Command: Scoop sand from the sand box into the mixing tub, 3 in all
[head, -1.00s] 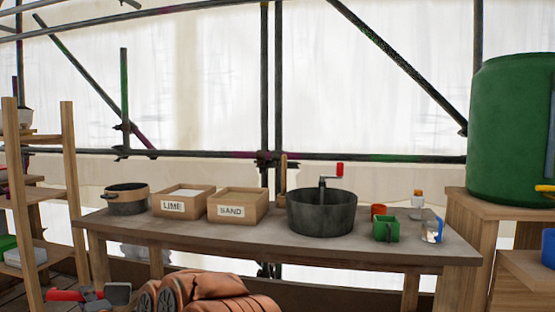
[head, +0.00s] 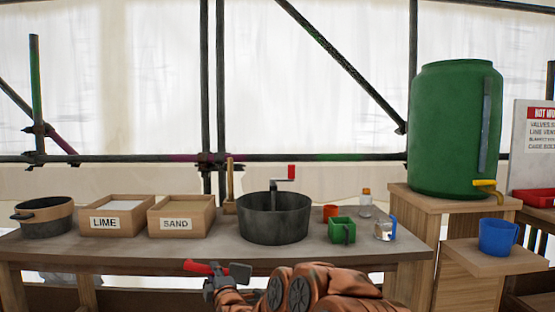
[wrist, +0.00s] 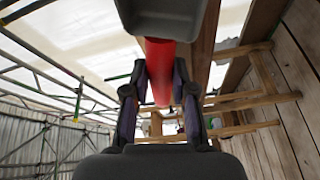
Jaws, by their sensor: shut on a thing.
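My gripper (wrist: 160,98) is shut on the red handle of a scoop (wrist: 158,62). The grey scoop head fills the top of the wrist view; whether it holds sand cannot be told. In the head view the scoop (head: 240,272) is low, in front of the bench's front edge. The open wooden sand box (head: 182,224), labelled SAND, stands on the bench, up and left of the scoop. The dark round mixing tub (head: 274,226), with a red-handled crank, stands right of the sand box. The tub's contents are hidden by its wall.
The bench (head: 120,250) also holds a lime box (head: 118,222), a dark pot (head: 45,222), a green cup (head: 342,231), an orange cup (head: 330,212) and a clear jug (head: 385,230). A green barrel (head: 450,130) and blue mug (head: 497,237) stand at right.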

